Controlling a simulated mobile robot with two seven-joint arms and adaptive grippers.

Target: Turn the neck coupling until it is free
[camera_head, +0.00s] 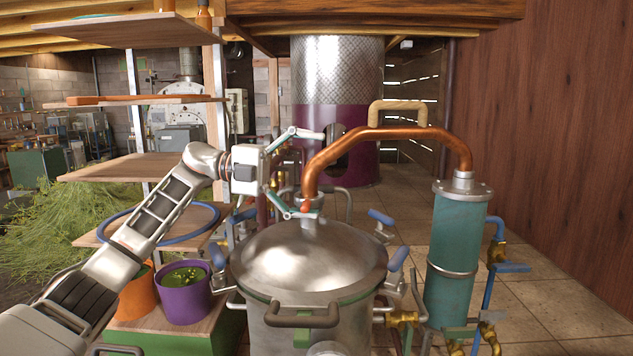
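The still pot (309,262) has a domed steel lid with a short neck at its top. The neck coupling (311,203) sits there, where the copper pipe (400,132) comes down onto the lid. The pipe arches right to the teal condenser (457,240). My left gripper (318,174) is spread wide open, just left of the pipe's lower end. Its upper finger points at the pipe above the coupling. Its lower fingertip overlaps the coupling and hides part of it; I cannot tell if they touch. My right gripper is out of view.
Blue-handled clamps (381,217) stand around the lid's rim. Wooden shelves (140,168) and an orange and a purple pot (184,290) with herbs are at the left. A tall metal column (337,80) stands behind. Tiled floor (565,275) is clear at the right.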

